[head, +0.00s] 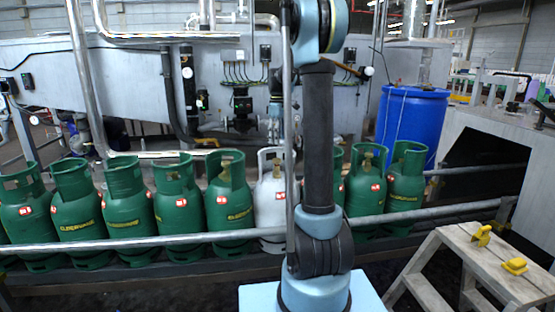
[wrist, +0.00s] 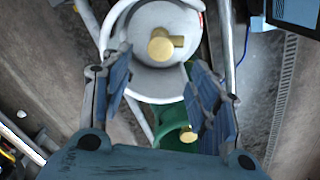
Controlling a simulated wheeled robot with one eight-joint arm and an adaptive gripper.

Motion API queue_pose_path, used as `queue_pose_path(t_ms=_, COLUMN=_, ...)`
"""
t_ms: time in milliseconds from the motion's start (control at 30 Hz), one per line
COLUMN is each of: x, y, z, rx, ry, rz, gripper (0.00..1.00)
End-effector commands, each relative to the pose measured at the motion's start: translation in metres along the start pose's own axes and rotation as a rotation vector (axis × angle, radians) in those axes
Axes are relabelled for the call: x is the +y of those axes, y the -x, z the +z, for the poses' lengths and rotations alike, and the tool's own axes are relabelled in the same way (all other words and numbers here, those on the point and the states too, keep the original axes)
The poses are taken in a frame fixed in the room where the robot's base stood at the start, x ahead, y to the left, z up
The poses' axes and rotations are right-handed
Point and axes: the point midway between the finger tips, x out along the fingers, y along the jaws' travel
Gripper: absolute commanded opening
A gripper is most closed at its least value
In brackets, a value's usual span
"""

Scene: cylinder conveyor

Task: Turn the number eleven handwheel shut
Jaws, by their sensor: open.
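A white cylinder (head: 270,205) stands in the row of green cylinders, partly behind my arm in the head view. In the wrist view the white cylinder (wrist: 152,80) shows from above, with a brass valve (wrist: 162,45) at its top inside the collar. My gripper (wrist: 160,62) is open, with its blue-padded fingers to either side below the valve in the picture. Nothing shows between them in their grip, and I see no contact with the valve. A green cylinder (wrist: 172,118) with a brass valve lies below it in the picture. I can read no number eleven on any handwheel.
Several green cylinders (head: 125,205) line the conveyor behind a long rail (head: 150,242). A blue drum (head: 410,120) stands behind at right. A wooden step (head: 465,245) with yellow pieces (head: 514,266) stands at front right. Pipes and a grey machine wall (head: 130,75) are behind.

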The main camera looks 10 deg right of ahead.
Motion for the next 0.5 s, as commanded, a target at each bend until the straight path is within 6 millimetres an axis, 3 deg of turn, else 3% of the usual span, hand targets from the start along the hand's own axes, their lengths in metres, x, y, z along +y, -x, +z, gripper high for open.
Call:
queue_pose_path(t_ms=300, x=0.0, y=-0.056, z=0.0, rx=0.0, ry=0.0, rz=0.0, gripper=0.55)
queue_pose_path(t_ms=500, x=0.0, y=-0.083, z=0.0, rx=0.0, ry=0.0, rz=0.0, gripper=0.55)
